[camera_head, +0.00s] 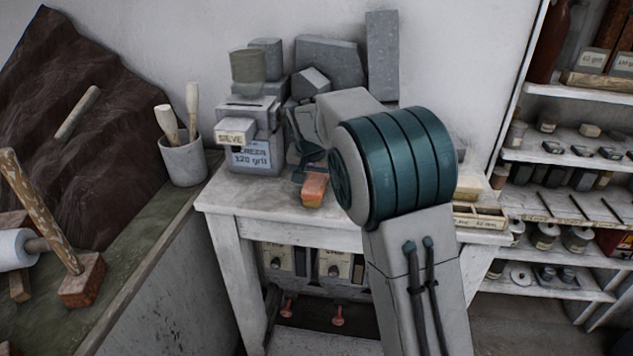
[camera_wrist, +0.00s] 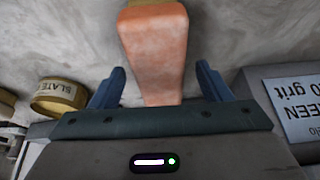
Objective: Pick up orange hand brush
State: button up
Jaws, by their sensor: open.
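The orange hand brush (camera_head: 314,190) lies on the white worktable in the head view, partly hidden behind my gripper and arm. In the wrist view its orange block (camera_wrist: 155,50) points up the picture from the palm, between my two fingers. My gripper (camera_wrist: 160,88) is open, with one dark blue finger on each side of the brush and a gap on both sides. In the head view my gripper (camera_head: 308,174) is over the near part of the tabletop, at the brush. I cannot tell whether the fingers touch the table.
A grey box labelled 120 grit (camera_head: 252,158) stands close left of my gripper, with a sieve box (camera_head: 236,132) above it. Grey stone blocks (camera_head: 330,62) stand behind. A round slate tin (camera_wrist: 60,97) is near one finger. A partitioned tray (camera_head: 480,218) lies right.

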jog(key=shift+x, duration=0.9)
jog(key=shift+c, duration=0.3)
jog(key=c, duration=1.1)
jog(key=shift+r, duration=0.1)
